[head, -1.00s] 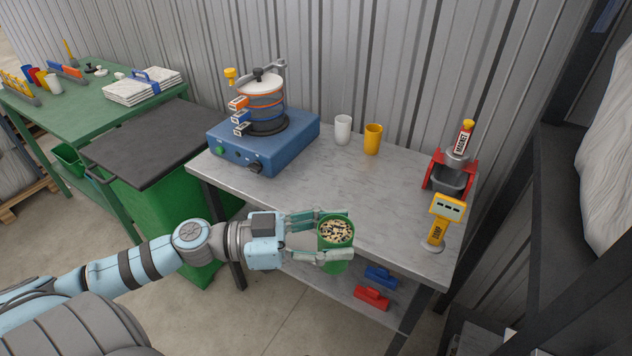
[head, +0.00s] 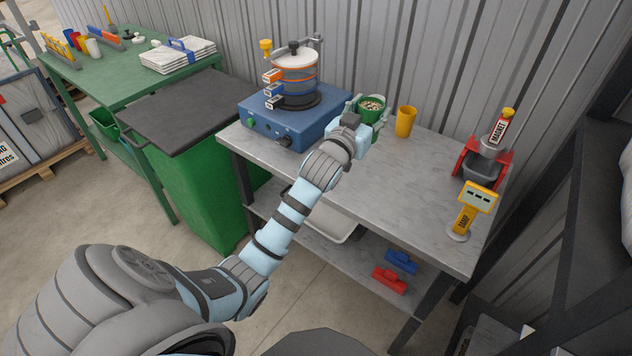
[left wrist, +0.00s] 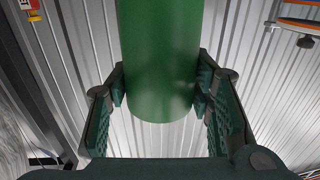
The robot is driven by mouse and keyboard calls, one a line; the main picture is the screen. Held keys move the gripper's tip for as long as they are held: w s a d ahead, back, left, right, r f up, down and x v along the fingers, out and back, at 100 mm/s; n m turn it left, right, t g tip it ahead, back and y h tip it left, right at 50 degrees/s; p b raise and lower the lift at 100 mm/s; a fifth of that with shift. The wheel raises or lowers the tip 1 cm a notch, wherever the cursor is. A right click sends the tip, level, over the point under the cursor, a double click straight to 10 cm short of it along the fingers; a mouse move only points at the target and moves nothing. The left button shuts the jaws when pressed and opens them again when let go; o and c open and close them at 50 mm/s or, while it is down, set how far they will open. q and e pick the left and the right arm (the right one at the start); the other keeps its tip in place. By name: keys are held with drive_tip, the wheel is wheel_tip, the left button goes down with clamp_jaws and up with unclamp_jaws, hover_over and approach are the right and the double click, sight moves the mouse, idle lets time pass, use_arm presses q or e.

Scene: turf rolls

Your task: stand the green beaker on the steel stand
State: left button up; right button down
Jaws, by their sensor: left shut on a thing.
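The green beaker (head: 370,115), holding pale and dark bits, is at the far side of the grey-topped table. My left gripper (head: 365,113) is shut on it; in the left wrist view the beaker (left wrist: 160,60) stands between the two finger pads. The beaker looks about upright. Whether its base touches anything is hidden behind my gripper. I cannot pick out a separate steel stand with certainty; the grey table (head: 400,185) spreads under and around the beaker. My right gripper is not in view.
A yellow cup (head: 405,121) stands just right of the beaker. A blue machine (head: 290,115) with stacked sieves is close on the left. A red-framed holder (head: 485,160) and yellow sign (head: 470,205) stand at the right. The table's middle is clear.

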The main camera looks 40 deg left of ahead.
use_arm(q)
drive_tip(key=s+a+r+n+g+y, duration=0.2)
drive_tip(key=s+a+n+g+y, duration=0.3)
drive_tip(key=a+n+y, duration=0.45)
drive_tip(key=shift+m+y, duration=0.45)
drive_tip(key=shift+m, duration=0.5)
drive_tip(key=f+b, duration=0.2)
drive_tip(key=f, duration=0.4)
drive_tip(key=a+f+b, duration=0.1)
drive_tip(key=f, duration=0.6)
drive_tip(key=f+b, duration=0.2)
drive_tip(key=f, duration=0.5)
drive_tip(key=shift+a+f+b, duration=0.1)
drive_tip(key=shift+a+b, duration=0.2)
drive_tip(key=shift+a, duration=0.1)
drive_tip(key=o, duration=1.3)
